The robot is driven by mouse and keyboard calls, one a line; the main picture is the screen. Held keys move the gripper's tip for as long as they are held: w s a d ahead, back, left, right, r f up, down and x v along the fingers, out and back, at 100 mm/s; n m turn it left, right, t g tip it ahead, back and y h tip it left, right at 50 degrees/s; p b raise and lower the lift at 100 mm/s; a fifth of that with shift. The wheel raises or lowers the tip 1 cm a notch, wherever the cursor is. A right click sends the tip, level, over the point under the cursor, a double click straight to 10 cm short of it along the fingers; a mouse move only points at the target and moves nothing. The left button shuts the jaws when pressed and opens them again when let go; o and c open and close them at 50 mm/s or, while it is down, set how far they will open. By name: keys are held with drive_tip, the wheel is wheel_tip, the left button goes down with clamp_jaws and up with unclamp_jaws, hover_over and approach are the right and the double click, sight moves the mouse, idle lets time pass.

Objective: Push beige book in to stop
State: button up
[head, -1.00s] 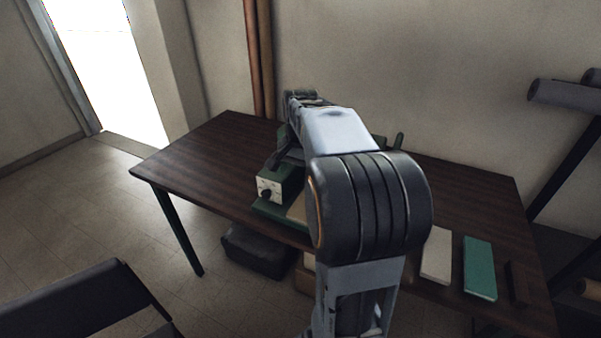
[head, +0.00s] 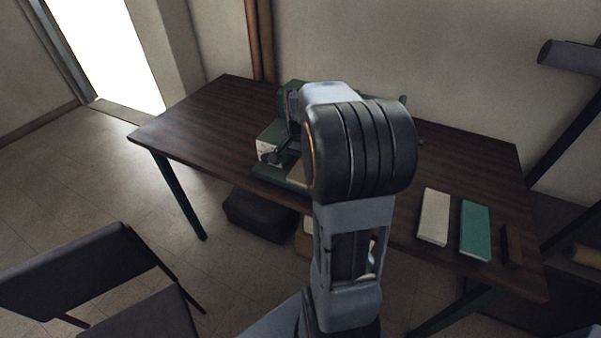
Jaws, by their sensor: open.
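A beige book (head: 299,173) lies on the green base (head: 270,176) of a green machine on the table. Only a small part of the book shows, as my arm hides the rest. My gripper (head: 278,153) is open, by the machine's pale-fronted green box (head: 268,150) and just behind and left of the visible part of the book. My arm partly covers the gripper, and I cannot tell whether it touches the book. The machine's inner side and any stop are hidden.
A cream book (head: 434,217), a green book (head: 475,230) and a dark brown block (head: 513,245) lie on the right of the dark wooden table (head: 190,120). The table's left part is clear. A dark chair (head: 75,275) stands at front left; rolls (head: 570,55) stick out at right.

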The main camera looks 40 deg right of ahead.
sight(301, 175)
drive_tip(key=shift+f, duration=2.35)
